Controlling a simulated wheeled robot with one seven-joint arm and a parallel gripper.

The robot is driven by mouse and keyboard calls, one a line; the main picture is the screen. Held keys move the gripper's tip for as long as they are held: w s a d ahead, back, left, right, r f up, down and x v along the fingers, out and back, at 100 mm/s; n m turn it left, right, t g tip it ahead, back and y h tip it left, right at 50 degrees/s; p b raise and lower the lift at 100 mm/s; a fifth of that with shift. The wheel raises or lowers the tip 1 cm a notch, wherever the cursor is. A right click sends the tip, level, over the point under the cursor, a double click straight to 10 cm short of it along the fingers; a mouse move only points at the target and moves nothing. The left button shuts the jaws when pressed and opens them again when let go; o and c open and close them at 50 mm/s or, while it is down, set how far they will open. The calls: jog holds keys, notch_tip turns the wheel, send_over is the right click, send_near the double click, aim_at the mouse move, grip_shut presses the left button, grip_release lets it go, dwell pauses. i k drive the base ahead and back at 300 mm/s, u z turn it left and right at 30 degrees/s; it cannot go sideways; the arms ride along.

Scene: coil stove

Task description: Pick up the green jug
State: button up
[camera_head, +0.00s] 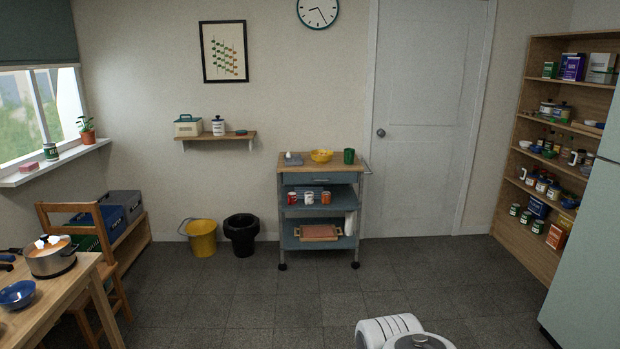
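A small dark green vessel (349,156), likely the green jug, stands upright on the wooden top of a blue-grey cart (320,172) against the back wall. It is at the right end of the cart top, beside a yellow bowl (321,156). Any handle or spout is too small to make out. Part of my own white body or arm shows at the bottom edge, far from the cart. My gripper is not seen.
Open dark tiled floor (285,300) lies before the cart. A yellow bucket (202,238) and black bin (241,235) stand left of it. A table (50,312) and chair (100,262) are at left. Shelves (520,130) and a pale fridge (590,260) are at right.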

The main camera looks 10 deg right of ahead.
aim_at(349, 153)
jog(key=z, duration=0.35)
jog(key=i, duration=4.3)
jog(key=u, duration=1.15)
jog(key=i, duration=0.45)
